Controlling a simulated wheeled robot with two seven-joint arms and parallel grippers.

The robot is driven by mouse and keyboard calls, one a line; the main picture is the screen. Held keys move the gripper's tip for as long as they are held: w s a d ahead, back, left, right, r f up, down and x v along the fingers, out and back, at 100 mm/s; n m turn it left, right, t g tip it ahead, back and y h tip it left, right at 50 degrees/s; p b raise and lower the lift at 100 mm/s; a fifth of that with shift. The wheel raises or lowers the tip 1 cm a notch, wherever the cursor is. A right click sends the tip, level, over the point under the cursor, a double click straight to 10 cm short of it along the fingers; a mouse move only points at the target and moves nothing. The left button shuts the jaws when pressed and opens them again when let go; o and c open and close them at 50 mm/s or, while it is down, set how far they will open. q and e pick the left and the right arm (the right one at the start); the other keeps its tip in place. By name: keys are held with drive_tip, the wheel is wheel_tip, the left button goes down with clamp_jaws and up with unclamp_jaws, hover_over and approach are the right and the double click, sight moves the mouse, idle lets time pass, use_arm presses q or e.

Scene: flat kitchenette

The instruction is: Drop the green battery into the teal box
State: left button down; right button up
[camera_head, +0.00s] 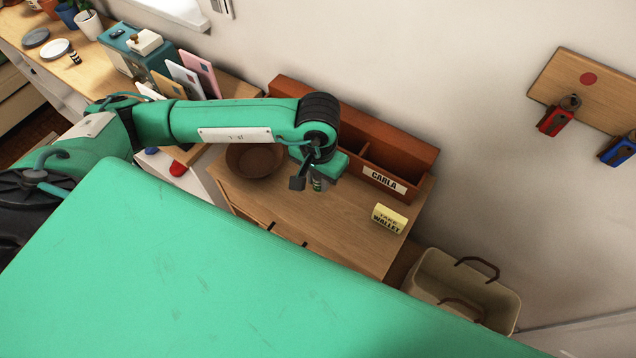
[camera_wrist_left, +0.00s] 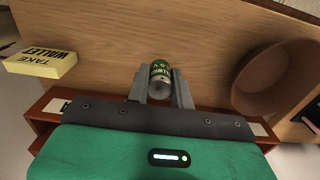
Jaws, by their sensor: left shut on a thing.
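My left gripper (camera_head: 307,181) is above the wooden cabinet top, in front of the brown organizer. It is shut on the green battery (camera_head: 318,184), a small green cylinder with a pale end. In the left wrist view the battery (camera_wrist_left: 160,72) sits between the two grey fingers of the left gripper (camera_wrist_left: 160,88). A teal box (camera_head: 126,44) stands on the counter at the upper left, away from the gripper, with a white object on its top. Its inside is hard to make out. My right gripper is not in view.
A brown bowl (camera_head: 254,160) stands left of the gripper on the cabinet top. The organizer (camera_head: 420,153) labelled CARLA runs along the wall. A yellow wallet sign (camera_head: 389,219) is at the right. Envelopes (camera_head: 199,75) stand right of the teal box. A beige basket (camera_head: 462,293) is lower right.

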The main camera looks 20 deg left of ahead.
sight(318, 188)
use_arm(q)
drive_tip(key=shift+f+p, duration=0.4)
drive_tip(key=shift+f, duration=1.6)
drive_tip(key=shift+f, duration=0.15)
drive_tip(key=c, duration=1.2)
unclamp_jaws()
drive_tip(key=shift+c, duration=0.2)
